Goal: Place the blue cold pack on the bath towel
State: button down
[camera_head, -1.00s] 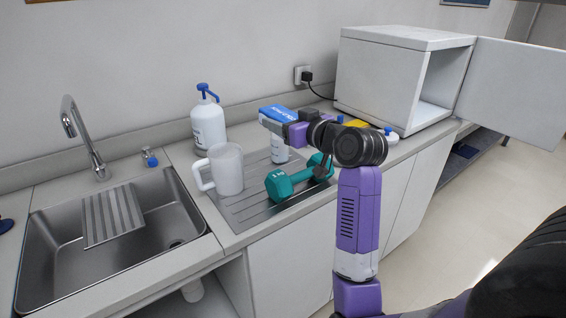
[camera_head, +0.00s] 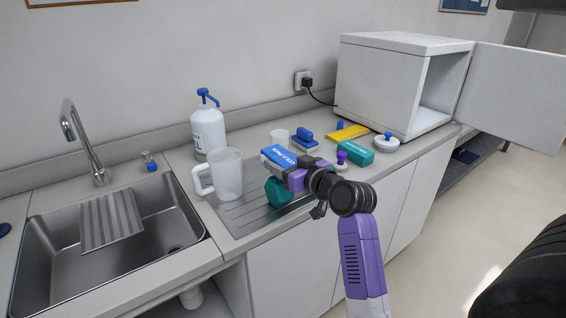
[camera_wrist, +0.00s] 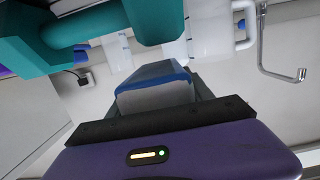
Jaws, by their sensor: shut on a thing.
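The blue cold pack (camera_head: 277,156), a blue and white block with lettering on top, is held in my gripper (camera_head: 292,174) above the drainboard. In the wrist view the cold pack (camera_wrist: 155,88) sits between the dark fingers of my gripper (camera_wrist: 155,110). The gripper is shut on it. In the head view it hangs near the frosted jug and above the teal dumbbell. I cannot make out a bath towel in either view.
A frosted jug (camera_head: 228,175) and a teal dumbbell (camera_head: 277,192) stand close by on the drainboard (camera_head: 240,214). The sink (camera_head: 150,222) is left; an open white cabinet (camera_head: 398,85) is right.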

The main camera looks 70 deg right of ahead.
jog(key=shift+f+b, duration=0.3)
jog(key=shift+f, duration=0.05)
jog(key=shift+f, duration=0.2)
jog(key=shift+c, duration=2.1)
grip_release()
jog(key=shift+r, duration=0.1)
